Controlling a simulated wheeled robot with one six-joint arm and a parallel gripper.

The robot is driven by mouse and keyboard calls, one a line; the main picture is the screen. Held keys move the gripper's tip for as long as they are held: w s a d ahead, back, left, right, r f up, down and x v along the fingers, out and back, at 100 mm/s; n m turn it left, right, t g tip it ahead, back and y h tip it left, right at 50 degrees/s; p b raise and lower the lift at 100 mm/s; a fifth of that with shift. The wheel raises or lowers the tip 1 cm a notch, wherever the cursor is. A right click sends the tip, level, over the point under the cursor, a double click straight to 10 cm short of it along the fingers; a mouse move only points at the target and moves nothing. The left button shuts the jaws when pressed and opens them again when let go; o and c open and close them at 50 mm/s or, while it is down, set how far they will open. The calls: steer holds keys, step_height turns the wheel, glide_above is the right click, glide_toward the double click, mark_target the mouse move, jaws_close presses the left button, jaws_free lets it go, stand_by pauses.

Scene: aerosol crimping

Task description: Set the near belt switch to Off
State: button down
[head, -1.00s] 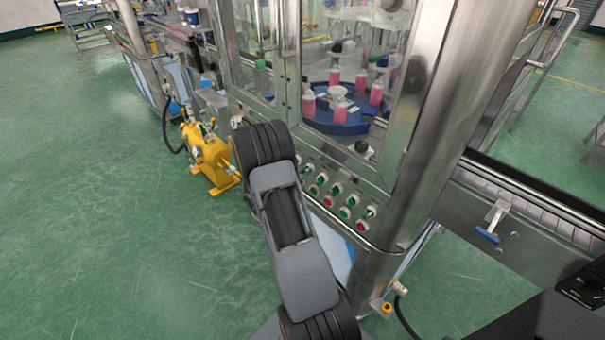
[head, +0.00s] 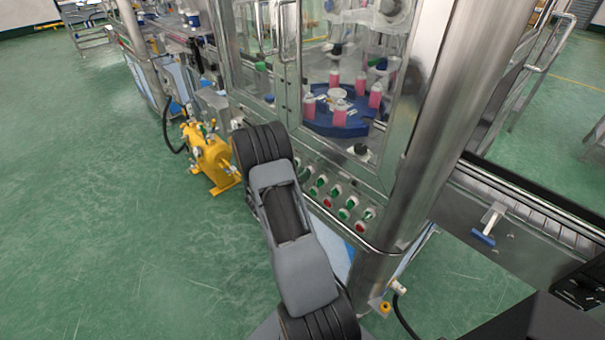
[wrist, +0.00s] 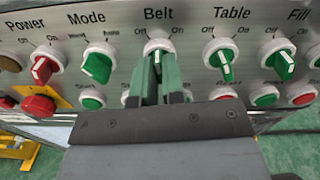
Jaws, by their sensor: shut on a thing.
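The Belt switch (wrist: 158,47) is a knob in a white round collar under the "Belt" label, at the top middle of the wrist view. My gripper (wrist: 158,62) is shut on this knob, one finger on each side. The knob's white pointer mark shows between the fingers and looks nearly upright. Small Off and On labels flank the collar, Off at left and On at right. The fingers hide much of the knob and the button below it. In the head view my arm hides the gripper and this switch.
The Mode knob (wrist: 96,65) is close on the left and the Table knob (wrist: 223,62) on the right. Round buttons line the row below, including a red one (wrist: 39,106). A steel post (head: 430,120) stands right of the panel; a yellow pump (head: 208,155) stands left.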

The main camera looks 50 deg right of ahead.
steer(key=shift+n+p, duration=0.7)
steer(key=shift+n, duration=1.4)
steer(key=c, duration=1.2)
jaws_free()
steer(key=a, duration=0.4)
steer(key=a+b, duration=0.1)
steer(key=a, duration=0.4)
steer(key=w+a, duration=0.1)
steer(key=a, duration=0.3)
steer(key=shift+a+b, duration=0.4)
